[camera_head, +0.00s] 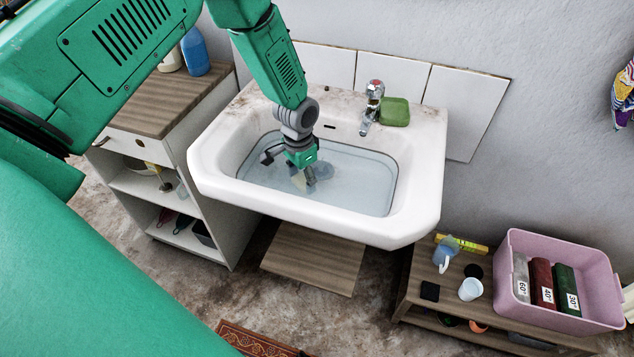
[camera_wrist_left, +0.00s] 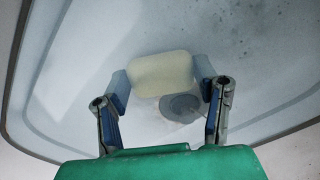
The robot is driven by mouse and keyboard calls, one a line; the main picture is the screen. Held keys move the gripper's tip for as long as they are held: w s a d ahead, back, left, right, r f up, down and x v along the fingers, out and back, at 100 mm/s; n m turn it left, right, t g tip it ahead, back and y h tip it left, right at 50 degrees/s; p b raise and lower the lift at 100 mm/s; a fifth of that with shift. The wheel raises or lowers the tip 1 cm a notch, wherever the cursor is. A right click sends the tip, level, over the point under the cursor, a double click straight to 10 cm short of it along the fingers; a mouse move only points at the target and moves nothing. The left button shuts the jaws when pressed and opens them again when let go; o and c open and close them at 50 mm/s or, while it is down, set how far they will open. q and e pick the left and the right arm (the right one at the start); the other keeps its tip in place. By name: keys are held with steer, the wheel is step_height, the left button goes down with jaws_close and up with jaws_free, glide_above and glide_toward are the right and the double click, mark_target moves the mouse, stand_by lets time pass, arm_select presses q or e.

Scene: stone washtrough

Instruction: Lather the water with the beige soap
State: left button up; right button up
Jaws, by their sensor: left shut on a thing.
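The beige soap (camera_wrist_left: 163,73) is a rounded block between the two fingers of my left gripper (camera_wrist_left: 163,85) in the left wrist view. The fingers are shut on its two ends. In the head view my left gripper (camera_head: 305,178) reaches down into the white sink (camera_head: 420,190), its fingertips at or in the water (camera_head: 350,185). The soap is hard to make out there. The water is pale blue and looks clear; I see no plain foam. My right gripper is not in view.
A chrome tap (camera_head: 372,105) stands at the sink's back rim, with a green soap (camera_head: 395,112) beside it. A wooden-topped cabinet (camera_head: 160,100) stands left. A round grey drain (camera_wrist_left: 181,107) shows below the soap.

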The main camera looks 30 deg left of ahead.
mark_target(324, 194)
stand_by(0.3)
arm_select(q)
steer(key=shift+w+d, duration=0.1)
steer(key=shift+d, duration=0.3)
steer(key=shift+w+d, duration=0.2)
steer(key=shift+d, duration=0.65)
steer(key=shift+w+d, duration=0.2)
steer(key=shift+d, duration=0.65)
steer(key=shift+w+d, duration=0.2)
steer(key=shift+d, duration=0.65)
steer(key=a, duration=0.3)
steer(key=s+a+p, duration=0.1)
steer(key=a, duration=0.2)
steer(key=shift+s, duration=0.2)
steer(key=shift+w+d, duration=0.25)
steer(key=shift+d, duration=0.75)
steer(key=shift+w+d, duration=0.2)
steer(key=shift+d, duration=0.8)
steer(key=shift+w+d, duration=0.25)
steer(key=shift+d, duration=0.75)
